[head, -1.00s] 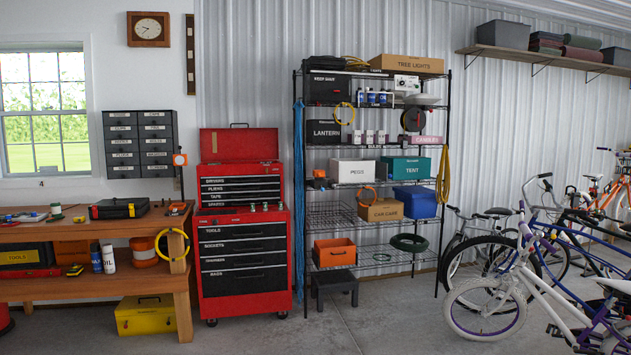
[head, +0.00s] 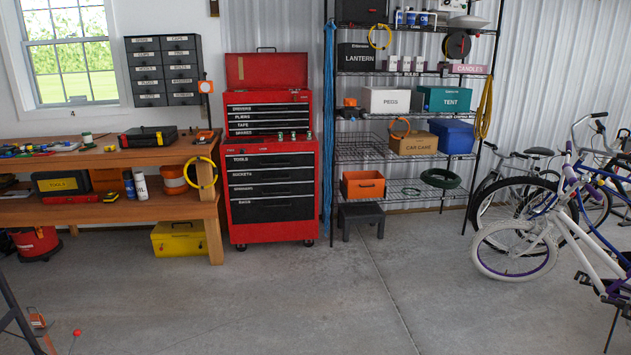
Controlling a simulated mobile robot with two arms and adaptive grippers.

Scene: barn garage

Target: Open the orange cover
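No piece is plainly marked as the orange cover, and I cannot tell which orange thing it is. A small orange piece (head: 37,319) is low at the left edge, beside a dark slanted leg; its form is unclear. An orange bin (head: 363,185) sits on the lower shelf of the wire rack. A small orange-fronted device (head: 206,87) is on a post at the right end of the workbench. Another orange and dark item (head: 204,136) lies on the bench top below it. Neither of my grippers is in view.
The wooden workbench (head: 110,157) stands at left and a red tool chest (head: 270,226) at centre. The wire rack (head: 405,197) and a white bicycle (head: 548,240) are to the right. A red ball-tipped item (head: 77,333) is low left. The concrete floor (head: 300,300) in front is clear.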

